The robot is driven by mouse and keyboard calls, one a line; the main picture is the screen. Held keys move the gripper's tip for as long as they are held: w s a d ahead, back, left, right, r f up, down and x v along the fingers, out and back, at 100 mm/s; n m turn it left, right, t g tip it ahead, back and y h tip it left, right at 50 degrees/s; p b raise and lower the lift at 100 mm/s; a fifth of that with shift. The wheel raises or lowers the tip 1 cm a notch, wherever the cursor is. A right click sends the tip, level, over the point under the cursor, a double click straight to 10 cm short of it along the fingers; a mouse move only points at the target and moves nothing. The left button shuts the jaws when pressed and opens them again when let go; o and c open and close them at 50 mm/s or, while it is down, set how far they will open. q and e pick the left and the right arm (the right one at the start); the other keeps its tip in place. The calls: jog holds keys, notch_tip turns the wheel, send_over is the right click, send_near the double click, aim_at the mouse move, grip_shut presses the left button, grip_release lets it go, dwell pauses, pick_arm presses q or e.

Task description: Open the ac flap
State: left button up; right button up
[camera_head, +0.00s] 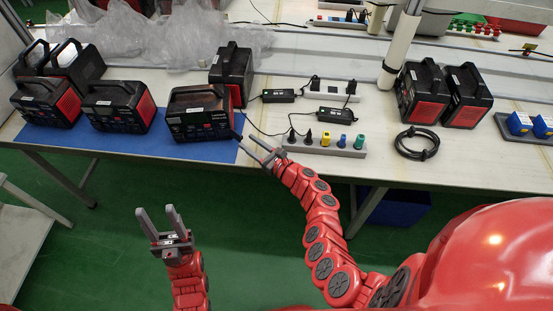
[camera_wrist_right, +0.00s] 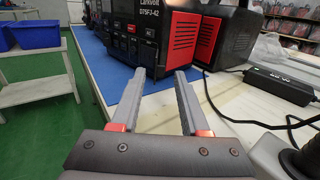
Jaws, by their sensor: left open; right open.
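A black power station with red side panels (camera_head: 200,116) stands upright at the right end of the blue mat (camera_head: 190,148). In the right wrist view the same station (camera_wrist_right: 150,32) is close, its lower front just beyond my fingertips. Contact cannot be told. My left gripper (camera_head: 156,212) is open and empty over the green floor, away from the table.
Several more power stations (camera_head: 118,107) stand to the left and behind. A power strip with coloured plugs (camera_head: 325,142) lies just right of my right gripper. Black adapters (camera_head: 279,95) and cables lie behind it. A coiled cable (camera_head: 417,143) lies further right.

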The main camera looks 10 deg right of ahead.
jog(key=v, duration=1.3)
jog(key=shift+b, duration=0.35)
jog(key=shift+f, duration=0.1)
